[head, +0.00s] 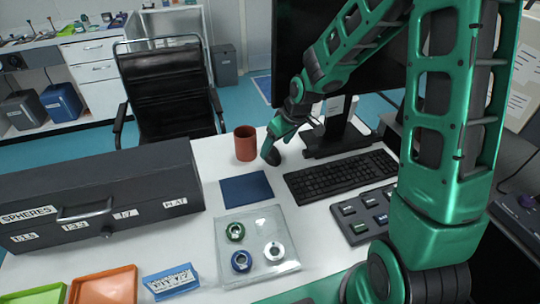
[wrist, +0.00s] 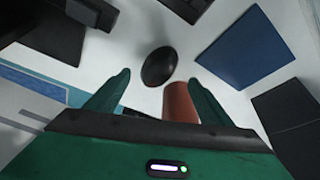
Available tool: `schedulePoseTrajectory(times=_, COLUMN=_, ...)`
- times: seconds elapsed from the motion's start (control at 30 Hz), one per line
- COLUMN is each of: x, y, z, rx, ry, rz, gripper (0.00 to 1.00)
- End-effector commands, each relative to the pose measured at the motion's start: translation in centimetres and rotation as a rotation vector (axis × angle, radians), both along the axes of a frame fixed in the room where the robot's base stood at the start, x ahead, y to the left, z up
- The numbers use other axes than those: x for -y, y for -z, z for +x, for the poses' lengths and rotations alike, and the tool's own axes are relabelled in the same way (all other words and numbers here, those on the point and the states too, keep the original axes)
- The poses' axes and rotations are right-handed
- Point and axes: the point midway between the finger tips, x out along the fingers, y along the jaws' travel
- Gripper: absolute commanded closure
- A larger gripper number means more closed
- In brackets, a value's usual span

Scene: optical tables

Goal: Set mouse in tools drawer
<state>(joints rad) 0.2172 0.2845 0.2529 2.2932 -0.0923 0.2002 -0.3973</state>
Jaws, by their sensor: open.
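The mouse (wrist: 160,66) is a black oval on the white tabletop in the wrist view, just beyond and between my fingertips. In the head view my gripper hides it or blends with it, and I cannot pick it out surely. My gripper (head: 270,151) reaches down near the red-brown cup; in the wrist view my gripper (wrist: 159,78) has its green fingers spread, with nothing held. A dark grey drawer box (head: 100,188) with a handle and labels, one reading SPHERES, stands at the left and looks shut. No label that I can read says tools.
The red-brown cup (head: 246,143) stands close to my gripper, also in the wrist view (wrist: 180,102). A keyboard (head: 340,176), blue mat (head: 246,189), clear tray (head: 285,215) with round parts, monitor and dark key tray (head: 365,213) surround it. A black chair (head: 165,90) stands behind.

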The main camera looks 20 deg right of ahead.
Motion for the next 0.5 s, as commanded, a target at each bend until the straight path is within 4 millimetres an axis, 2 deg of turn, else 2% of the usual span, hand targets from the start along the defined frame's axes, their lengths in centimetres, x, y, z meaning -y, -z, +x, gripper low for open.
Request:
schedulePoseTrajectory(times=0.3, x=-0.3, y=3.6, z=1.4, rx=-0.003, ry=-0.001, rz=0.001, gripper=0.26)
schedulePoseTrajectory(times=0.5, x=-0.4, y=4.3, z=1.7, rx=0.0, ry=0.0, rz=0.0, gripper=0.26)
